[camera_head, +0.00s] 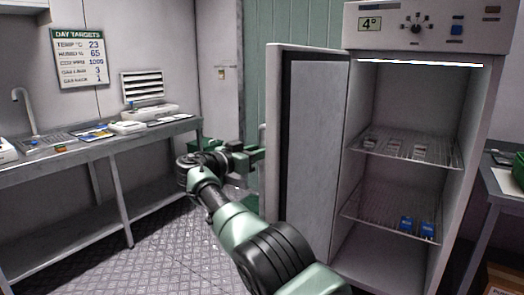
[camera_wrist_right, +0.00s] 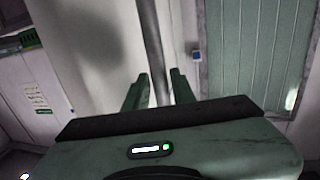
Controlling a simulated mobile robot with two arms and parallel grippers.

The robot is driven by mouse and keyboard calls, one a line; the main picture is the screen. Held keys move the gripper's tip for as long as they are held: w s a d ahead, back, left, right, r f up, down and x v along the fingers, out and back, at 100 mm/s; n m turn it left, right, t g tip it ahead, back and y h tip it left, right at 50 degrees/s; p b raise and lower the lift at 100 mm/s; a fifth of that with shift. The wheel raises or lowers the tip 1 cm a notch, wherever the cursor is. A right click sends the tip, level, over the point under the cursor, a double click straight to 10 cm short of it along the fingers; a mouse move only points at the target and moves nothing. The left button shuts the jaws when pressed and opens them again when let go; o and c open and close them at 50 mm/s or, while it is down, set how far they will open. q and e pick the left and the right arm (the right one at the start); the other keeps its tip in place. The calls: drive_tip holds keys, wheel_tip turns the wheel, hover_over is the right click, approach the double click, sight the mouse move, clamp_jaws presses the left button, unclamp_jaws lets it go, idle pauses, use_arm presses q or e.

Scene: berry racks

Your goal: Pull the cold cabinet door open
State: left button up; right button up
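The cold cabinet (camera_head: 450,200) stands at the right in the head view, and its door (camera_head: 318,150) is swung wide open to the left, showing the lit inside. My right gripper (camera_head: 252,154) is at the outer side of the door, by its free edge. In the right wrist view, a vertical grey handle bar (camera_wrist_right: 150,40) runs between the two green fingers of this gripper (camera_wrist_right: 160,88). The door hides most of the handle in the head view. My left gripper is not in view.
Two wire shelves (camera_head: 400,149) in the cabinet hold small packs and blue boxes (camera_head: 409,223). A long metal bench (camera_head: 80,150) with a sink and instruments runs along the left wall. The floor (camera_head: 155,240) between bench and door is clear. Another table (camera_head: 505,180) stands at the right edge.

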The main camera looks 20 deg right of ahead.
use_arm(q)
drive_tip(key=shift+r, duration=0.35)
use_arm(e)
drive_tip(key=v, duration=0.7)
drive_tip(key=shift+a, duration=0.35)
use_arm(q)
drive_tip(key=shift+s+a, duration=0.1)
use_arm(e)
drive_tip(key=shift+s, duration=0.1)
